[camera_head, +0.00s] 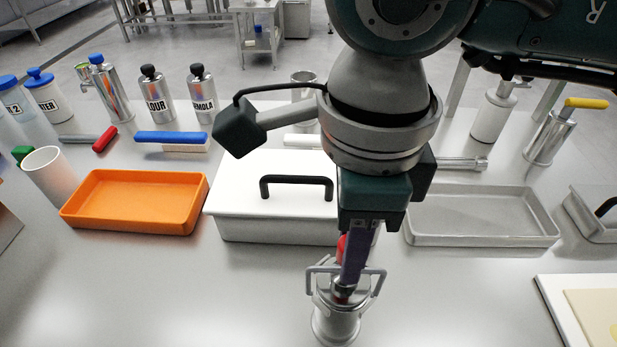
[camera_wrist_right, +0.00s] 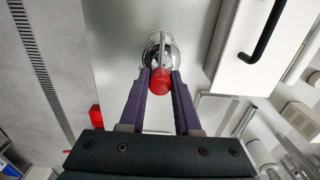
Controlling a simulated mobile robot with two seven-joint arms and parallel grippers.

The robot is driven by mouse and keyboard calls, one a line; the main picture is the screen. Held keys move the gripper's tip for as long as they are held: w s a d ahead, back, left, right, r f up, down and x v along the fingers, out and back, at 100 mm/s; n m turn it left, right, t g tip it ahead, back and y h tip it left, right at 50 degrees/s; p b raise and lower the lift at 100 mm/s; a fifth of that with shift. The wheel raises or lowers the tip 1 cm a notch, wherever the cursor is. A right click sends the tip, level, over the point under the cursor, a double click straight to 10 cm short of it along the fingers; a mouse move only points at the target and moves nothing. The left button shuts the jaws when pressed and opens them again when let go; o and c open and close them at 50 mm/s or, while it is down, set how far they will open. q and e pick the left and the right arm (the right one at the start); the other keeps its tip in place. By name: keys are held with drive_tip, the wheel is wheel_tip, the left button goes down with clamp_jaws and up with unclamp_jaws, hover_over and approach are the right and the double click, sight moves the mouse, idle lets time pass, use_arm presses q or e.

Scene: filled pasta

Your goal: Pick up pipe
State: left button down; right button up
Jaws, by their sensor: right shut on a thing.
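My right gripper (camera_head: 348,288) points down at the front middle of the table. Its purple fingers are shut on a red-ended tool (camera_wrist_right: 161,82), whose red end sits between the fingers in the wrist view. The red end also shows beside the fingers in the head view (camera_head: 341,245). The tool is over a round metal holder (camera_head: 335,325) with looped side handles; I cannot tell whether its lower end is inside or clear. I cannot tell for sure that this tool is the pipe. My left gripper is not in view.
Behind the gripper stands a white box (camera_head: 270,225) with a black handle. An orange tray (camera_head: 135,228) is to its left and a grey tray (camera_head: 480,240) to its right. A white board (camera_head: 560,315) lies at the right front. The left front table is clear.

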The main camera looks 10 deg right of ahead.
clamp_jaws()
idle(0.8)
